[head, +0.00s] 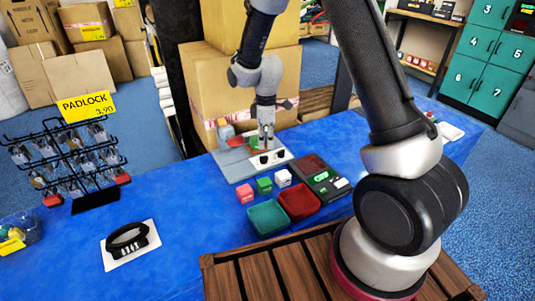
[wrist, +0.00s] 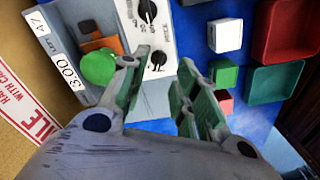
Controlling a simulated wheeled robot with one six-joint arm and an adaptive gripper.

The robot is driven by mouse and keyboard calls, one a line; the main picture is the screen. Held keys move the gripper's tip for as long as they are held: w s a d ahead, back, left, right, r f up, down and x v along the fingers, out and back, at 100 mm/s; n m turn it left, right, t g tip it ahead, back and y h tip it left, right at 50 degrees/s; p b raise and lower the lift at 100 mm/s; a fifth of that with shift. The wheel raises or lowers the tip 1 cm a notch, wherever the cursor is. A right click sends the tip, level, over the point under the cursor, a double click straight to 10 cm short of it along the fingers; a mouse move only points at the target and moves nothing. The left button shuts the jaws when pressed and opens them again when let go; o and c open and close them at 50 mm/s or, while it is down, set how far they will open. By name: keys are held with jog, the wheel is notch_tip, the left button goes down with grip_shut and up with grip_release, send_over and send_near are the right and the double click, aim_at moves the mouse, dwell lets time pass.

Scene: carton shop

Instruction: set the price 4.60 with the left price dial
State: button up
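The price panel is a grey board with a white plate (head: 283,159) carrying two black dials. In the wrist view, which is turned so that its top is the head view's right, the left price dial (wrist: 159,59) is the lower one. The right dial (wrist: 147,12) is above it. A white label on the board reads 3.00 (wrist: 68,73). My gripper (wrist: 164,62) is open, its green-padded fingers on either side of the left dial. A gap shows to the right finger; I cannot tell whether the left finger touches. In the head view my gripper (head: 266,143) points down over the plate.
Pink (head: 245,193), green (head: 264,185) and white (head: 283,177) cubes stand in front of the board. Green (head: 267,218) and red (head: 299,202) trays are nearer. A dark device (head: 320,177) lies right. A padlock rack (head: 65,165) stands left; cartons (head: 240,90) rise behind.

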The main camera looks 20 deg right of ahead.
aim_at(266, 154)
notch_tip(266, 154, down, 7)
jog(key=shift+r, duration=0.2)
jog(key=shift+c, duration=0.4)
grip_shut()
